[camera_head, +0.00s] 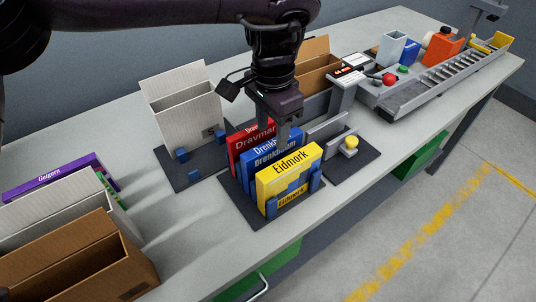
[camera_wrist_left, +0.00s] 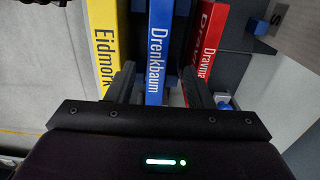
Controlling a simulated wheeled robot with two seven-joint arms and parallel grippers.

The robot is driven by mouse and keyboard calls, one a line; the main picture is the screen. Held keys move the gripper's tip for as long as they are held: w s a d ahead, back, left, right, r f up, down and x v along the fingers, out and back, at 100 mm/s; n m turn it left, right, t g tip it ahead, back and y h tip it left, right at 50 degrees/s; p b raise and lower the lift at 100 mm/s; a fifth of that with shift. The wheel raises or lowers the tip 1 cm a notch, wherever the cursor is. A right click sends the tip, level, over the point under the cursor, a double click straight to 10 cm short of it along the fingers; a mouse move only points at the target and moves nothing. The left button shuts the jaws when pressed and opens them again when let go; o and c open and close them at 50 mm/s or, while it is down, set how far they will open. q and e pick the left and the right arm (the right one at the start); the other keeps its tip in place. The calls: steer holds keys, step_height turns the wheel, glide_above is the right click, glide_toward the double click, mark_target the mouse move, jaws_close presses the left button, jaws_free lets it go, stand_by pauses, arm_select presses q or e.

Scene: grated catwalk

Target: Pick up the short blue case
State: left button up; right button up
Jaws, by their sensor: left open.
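The blue case (camera_head: 252,165), lettered "Drenkbaum", stands upright in a dark holder (camera_head: 238,196) between a yellow case (camera_head: 289,172) and a red case (camera_head: 238,150). My left gripper (camera_head: 281,132) points down right over the blue case and partly hides its top. In the left wrist view the blue case (camera_wrist_left: 157,48) runs between my two open fingers, one on its yellow-case side and one on its red-case side. I cannot tell whether either finger touches it. My right gripper is not in view.
White (camera_head: 185,105) and brown (camera_head: 312,72) open boxes stand behind the holder. A purple case (camera_head: 60,175) and more boxes are at left. A stand with a yellow knob (camera_head: 350,143) is close right. A conveyor (camera_head: 440,75) fills the far right.

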mark_target(270, 144)
arm_select(q)
steer(key=shift+s+f+p, duration=0.15)
steer(key=shift+f, duration=0.4)
steer(key=shift+s+f+p, duration=0.15)
steer(key=shift+f, duration=0.35)
step_height(270, 144, down, 3)
steer(key=shift+a+r+p, duration=0.15)
steer(key=shift+r+p, duration=0.05)
steer(key=shift+p, duration=0.1)
steer(key=shift+f, duration=0.55)
steer(key=c, duration=0.9)
jaws_close()
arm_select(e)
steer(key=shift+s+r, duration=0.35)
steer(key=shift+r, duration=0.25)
